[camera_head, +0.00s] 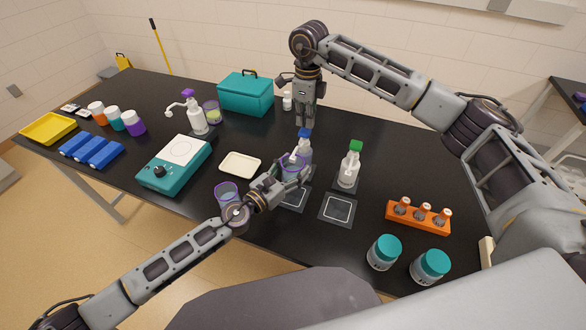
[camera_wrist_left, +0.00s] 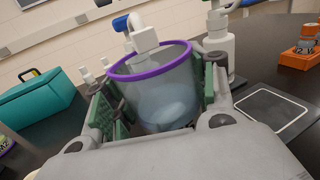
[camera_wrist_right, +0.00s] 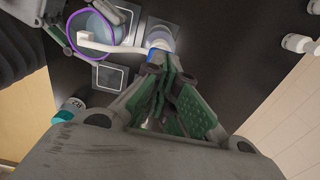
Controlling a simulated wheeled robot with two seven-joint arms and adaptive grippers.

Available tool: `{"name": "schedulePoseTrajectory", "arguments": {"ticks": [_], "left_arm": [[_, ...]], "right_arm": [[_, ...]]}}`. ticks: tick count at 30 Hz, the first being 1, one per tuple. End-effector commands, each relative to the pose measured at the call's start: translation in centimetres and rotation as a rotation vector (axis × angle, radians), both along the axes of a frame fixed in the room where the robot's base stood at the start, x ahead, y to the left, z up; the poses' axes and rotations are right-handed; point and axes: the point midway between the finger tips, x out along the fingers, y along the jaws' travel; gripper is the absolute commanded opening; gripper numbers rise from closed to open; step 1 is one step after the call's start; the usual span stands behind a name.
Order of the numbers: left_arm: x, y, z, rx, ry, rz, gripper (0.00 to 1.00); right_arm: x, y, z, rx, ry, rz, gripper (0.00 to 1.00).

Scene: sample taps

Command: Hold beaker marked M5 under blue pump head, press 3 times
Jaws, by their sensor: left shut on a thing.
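My left gripper (camera_head: 291,178) is shut on a clear beaker with a purple rim (camera_wrist_left: 155,95). No marking can be read on it. The beaker is upright, under the white spout of the bottle with the blue pump head (camera_head: 305,132); the spout reaches over the rim in the left wrist view. The blue head also shows in the right wrist view (camera_wrist_right: 154,56). My right gripper (camera_head: 304,122) points down just above and behind the blue head. Its fingertips are together and empty; I cannot tell whether they touch the head.
A green-headed pump bottle (camera_head: 349,168) stands close on the right. Another purple-rimmed beaker (camera_head: 226,192) stands beside my left wrist. A purple-headed bottle (camera_head: 197,115), a teal hotplate (camera_head: 160,180) and a teal box (camera_head: 246,94) are left. An orange vial rack (camera_head: 417,218) is right.

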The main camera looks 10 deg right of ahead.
Motion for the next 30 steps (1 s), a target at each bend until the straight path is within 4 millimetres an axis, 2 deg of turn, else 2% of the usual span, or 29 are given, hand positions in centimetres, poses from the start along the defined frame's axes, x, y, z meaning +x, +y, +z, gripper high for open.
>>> {"name": "schedulePoseTrajectory", "arguments": {"ticks": [30], "left_arm": [[0.0, 0.0, 0.1, -0.001, -0.001, 0.0, 0.3]], "right_arm": [[0.0, 0.0, -1.2, 0.0, 0.0, 0.0, 0.0]]}}
